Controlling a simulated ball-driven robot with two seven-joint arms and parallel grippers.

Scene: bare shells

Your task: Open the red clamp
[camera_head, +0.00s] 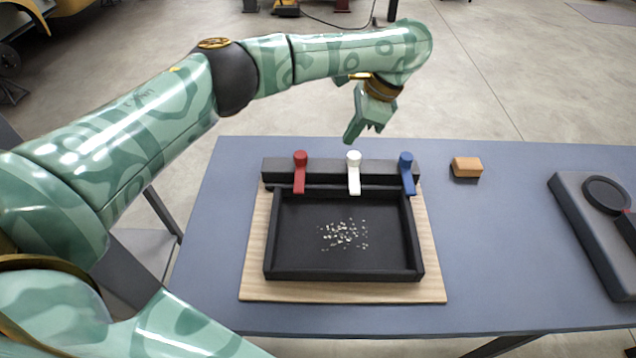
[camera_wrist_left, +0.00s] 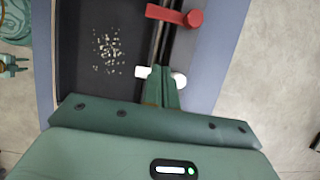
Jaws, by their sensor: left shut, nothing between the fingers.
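The red clamp (camera_head: 299,175) is the leftmost of three on the black bar behind the tray. Its lever points toward me, over the tray's back rim. In the left wrist view the red clamp (camera_wrist_left: 172,14) is at the top, lever pointing left. My left gripper (camera_head: 358,138) is shut and empty, pointing down above and behind the white clamp (camera_head: 354,174). In the left wrist view its fingers (camera_wrist_left: 161,84) cover part of the white clamp and are clear of the red one. A green pronged part (camera_wrist_left: 14,66) at that view's left edge looks like my right gripper; its opening is unclear.
A blue clamp (camera_head: 407,175) is on the bar's right. The black tray (camera_head: 345,275) holds pale bits and sits on a wooden board (camera_head: 432,270). An orange-brown block (camera_head: 466,167) and a dark device (camera_head: 590,220) lie to the right. The table between is clear.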

